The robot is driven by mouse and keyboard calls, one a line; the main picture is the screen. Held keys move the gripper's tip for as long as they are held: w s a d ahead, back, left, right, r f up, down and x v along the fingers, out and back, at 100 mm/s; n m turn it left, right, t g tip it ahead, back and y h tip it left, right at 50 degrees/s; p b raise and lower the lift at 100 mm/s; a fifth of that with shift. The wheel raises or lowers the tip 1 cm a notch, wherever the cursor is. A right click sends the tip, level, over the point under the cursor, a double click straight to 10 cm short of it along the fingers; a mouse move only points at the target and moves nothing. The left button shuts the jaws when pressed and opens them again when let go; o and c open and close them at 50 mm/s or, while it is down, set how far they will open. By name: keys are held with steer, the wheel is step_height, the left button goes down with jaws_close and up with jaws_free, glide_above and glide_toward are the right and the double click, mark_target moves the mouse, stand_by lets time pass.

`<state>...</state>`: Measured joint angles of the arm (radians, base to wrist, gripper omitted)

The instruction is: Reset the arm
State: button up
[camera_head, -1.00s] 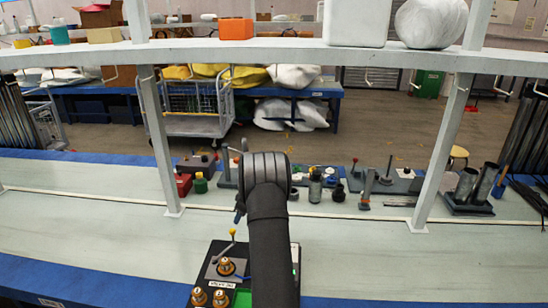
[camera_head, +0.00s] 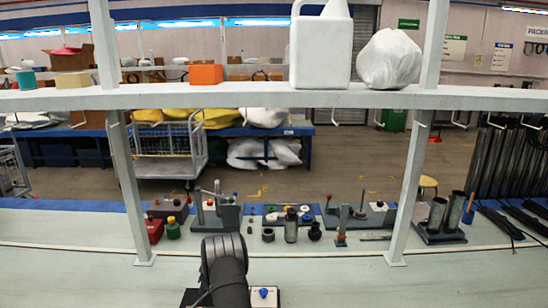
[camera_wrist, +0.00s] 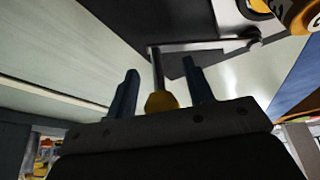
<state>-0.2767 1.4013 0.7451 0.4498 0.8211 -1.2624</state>
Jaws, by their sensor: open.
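My gripper (camera_wrist: 161,76) shows in the wrist view with its two dark fingers apart. A lever with a yellow knob (camera_wrist: 161,103) stands between the fingers, and I cannot tell whether they touch it. The lever joins a metal bar (camera_wrist: 205,45) on a dark plate (camera_wrist: 180,22). A brass fitting (camera_wrist: 297,12) is at the top right. In the head view my arm rises from the bottom edge and the gripper is hidden. A small part of the near fixture (camera_head: 263,293) with a blue knob shows beside the arm.
Two white shelf posts (camera_head: 405,185) rise from the bench. The shelf holds a white jug (camera_head: 320,50). Bare bench lies at both sides.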

steer(key=shift+f, duration=0.25)
steer(key=shift+a, duration=0.1)
steer(key=shift+r, duration=0.1)
